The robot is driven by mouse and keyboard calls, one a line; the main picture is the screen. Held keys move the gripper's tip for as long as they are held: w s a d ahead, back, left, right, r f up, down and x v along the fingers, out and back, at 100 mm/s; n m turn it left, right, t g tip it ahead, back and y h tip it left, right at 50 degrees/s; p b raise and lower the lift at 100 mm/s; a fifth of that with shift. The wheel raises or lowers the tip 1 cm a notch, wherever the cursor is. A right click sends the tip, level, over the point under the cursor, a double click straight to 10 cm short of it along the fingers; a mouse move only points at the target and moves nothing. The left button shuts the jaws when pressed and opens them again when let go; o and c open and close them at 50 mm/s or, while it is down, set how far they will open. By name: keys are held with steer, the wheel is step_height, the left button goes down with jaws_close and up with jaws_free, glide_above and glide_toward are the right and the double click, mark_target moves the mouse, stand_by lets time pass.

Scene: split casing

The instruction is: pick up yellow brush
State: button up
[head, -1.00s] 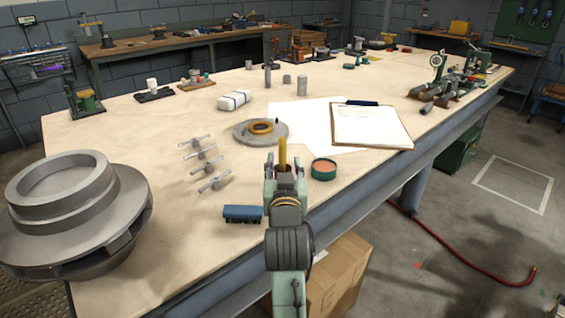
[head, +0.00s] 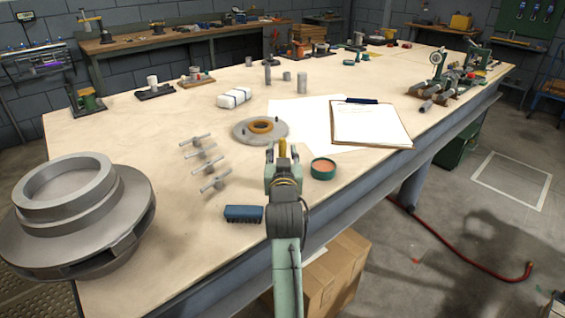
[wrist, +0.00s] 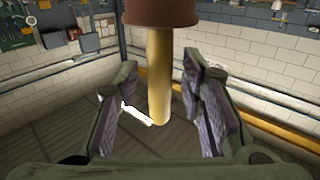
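The yellow brush (head: 282,148) shows in the head view as a short upright yellow piece just beyond my gripper, which hides its lower part. In the wrist view its long yellow handle (wrist: 159,80) runs down from a brown part (wrist: 160,11) at the top edge. My gripper (head: 282,155) is open near the front edge of the workbench. In the wrist view its two fingers stand on either side of the handle, with a gap visible on both sides. What the brush rests on is hidden.
A green round tin (head: 323,169) stands close to the right of my gripper, and a blue block (head: 243,213) lies to the left. A grey disc with an orange ring (head: 260,127) is behind. A clipboard (head: 371,125) lies right; a large grey casing (head: 75,215) stands far left.

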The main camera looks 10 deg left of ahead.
jaws_close()
stand_by(0.5)
